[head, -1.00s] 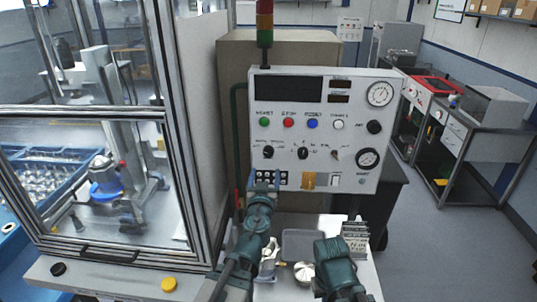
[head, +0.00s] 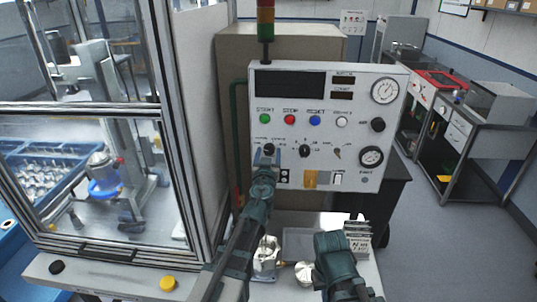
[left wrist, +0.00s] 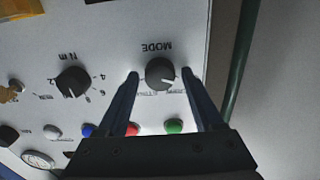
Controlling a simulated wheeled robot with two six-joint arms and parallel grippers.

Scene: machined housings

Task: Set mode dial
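The mode dial (left wrist: 160,73) is a round black knob with a pale pointer mark, under the word MODE on the white control panel (head: 360,100). My left gripper (left wrist: 171,76) is open, with one finger on either side of the dial and a visible gap to each. In the head view my left gripper (head: 267,155) is at the panel's lower left, and the dial (head: 268,148) shows just above it. My right gripper is low in front of the panel; its arm (head: 337,262) shows, but its fingers cannot be made out.
A second black knob (head: 305,151) sits right of the dial. Green (head: 265,118), red and blue buttons run above. Gauges are at the panel's right. A small table below holds a metal housing (head: 266,255) and a grey tray (head: 298,243). A glazed enclosure stands at left.

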